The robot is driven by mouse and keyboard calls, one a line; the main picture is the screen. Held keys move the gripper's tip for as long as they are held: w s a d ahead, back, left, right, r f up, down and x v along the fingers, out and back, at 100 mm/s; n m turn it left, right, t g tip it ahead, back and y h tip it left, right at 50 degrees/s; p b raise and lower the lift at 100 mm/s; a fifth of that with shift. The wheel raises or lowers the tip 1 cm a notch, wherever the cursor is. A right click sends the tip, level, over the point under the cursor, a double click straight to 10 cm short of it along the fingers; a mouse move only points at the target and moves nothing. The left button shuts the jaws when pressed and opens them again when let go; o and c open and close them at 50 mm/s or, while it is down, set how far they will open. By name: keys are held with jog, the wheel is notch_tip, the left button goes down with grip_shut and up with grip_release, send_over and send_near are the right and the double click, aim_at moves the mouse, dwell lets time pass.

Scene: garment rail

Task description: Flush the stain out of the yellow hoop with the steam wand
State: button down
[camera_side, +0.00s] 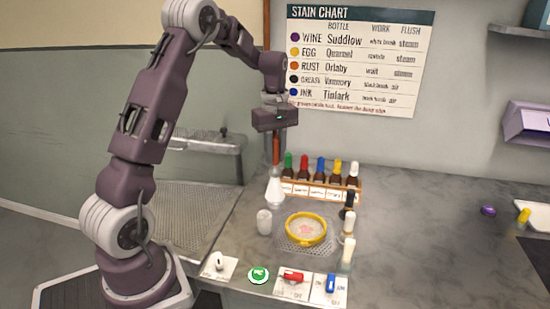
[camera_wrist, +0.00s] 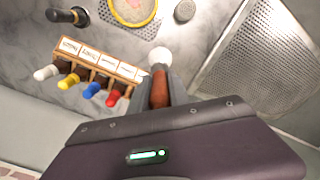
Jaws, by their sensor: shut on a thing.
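The yellow hoop (camera_side: 306,244) lies on a perforated plate on the counter. Pale cloth inside it carries a pinkish stain (camera_side: 305,230). Its edge also shows at the top of the wrist view (camera_wrist: 135,25). In the wrist view the wand's brown handle (camera_wrist: 160,92) sits between the fingers.
A rack (camera_side: 320,190) of bottles with coloured caps stands close right of the wand. A pale rounded piece (camera_side: 264,222) stands left of the hoop; brush-like tools (camera_side: 348,222) stand right. A green button (camera_side: 258,274), red switch (camera_side: 292,277) and blue switch (camera_side: 330,283) line the front.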

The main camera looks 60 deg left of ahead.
jog(key=w+d, duration=0.1)
jog(key=d, duration=1.3)
notch_tip(320, 180, down, 6)
jog(key=shift+w+r, duration=0.1)
jog(key=shift+r, duration=0.1)
dwell(0.5)
